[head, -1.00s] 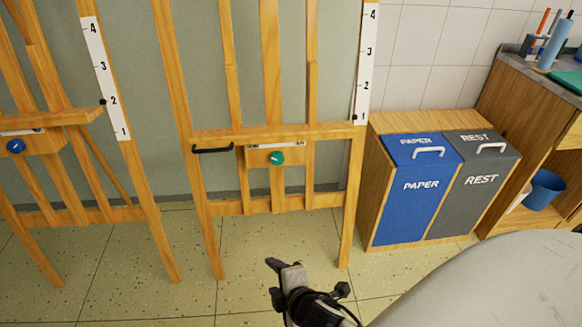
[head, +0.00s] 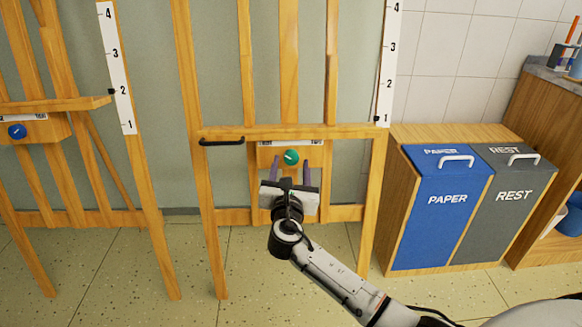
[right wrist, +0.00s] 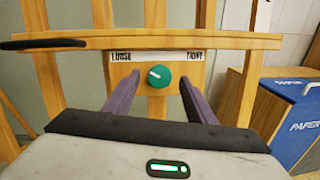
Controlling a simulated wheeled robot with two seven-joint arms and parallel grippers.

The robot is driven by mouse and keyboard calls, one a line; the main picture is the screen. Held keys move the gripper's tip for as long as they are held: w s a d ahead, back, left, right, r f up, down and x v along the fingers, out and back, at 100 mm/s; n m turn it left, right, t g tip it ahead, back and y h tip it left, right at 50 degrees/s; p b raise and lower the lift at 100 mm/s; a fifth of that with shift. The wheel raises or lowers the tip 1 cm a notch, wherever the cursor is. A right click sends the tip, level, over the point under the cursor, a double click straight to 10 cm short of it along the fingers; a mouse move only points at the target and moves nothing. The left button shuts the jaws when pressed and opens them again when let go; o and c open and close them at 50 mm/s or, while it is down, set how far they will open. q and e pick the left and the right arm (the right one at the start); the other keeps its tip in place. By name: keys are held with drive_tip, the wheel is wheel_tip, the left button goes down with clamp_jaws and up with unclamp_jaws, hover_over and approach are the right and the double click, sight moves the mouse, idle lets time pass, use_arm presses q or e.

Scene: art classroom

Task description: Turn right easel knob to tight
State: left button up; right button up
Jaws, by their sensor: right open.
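The right easel (head: 225,132) stands in front of me with a green round knob (head: 291,157) on its lower middle block. In the right wrist view the green knob (right wrist: 159,75) sits under a label strip (right wrist: 157,56) reading LOOSE at left and TIGHT at right. The knob's white mark points up and to the left. My right gripper (head: 290,168) is open just below and in front of the knob. In the right wrist view its two purple fingers (right wrist: 154,97) stand apart on either side of the knob, not touching it. My left gripper is not in view.
A black handle (head: 222,142) is on the easel's crossbar, left of the knob. A left easel (head: 60,106) has a blue knob (head: 17,131). PAPER (head: 440,215) and REST (head: 505,205) bins stand at the right. The floor before the easel is clear.

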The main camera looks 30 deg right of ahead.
sight(291, 157)
drive_tip(key=shift+x, duration=1.15)
drive_tip(key=c, duration=1)
drive_tip(key=shift+c, duration=0.2)
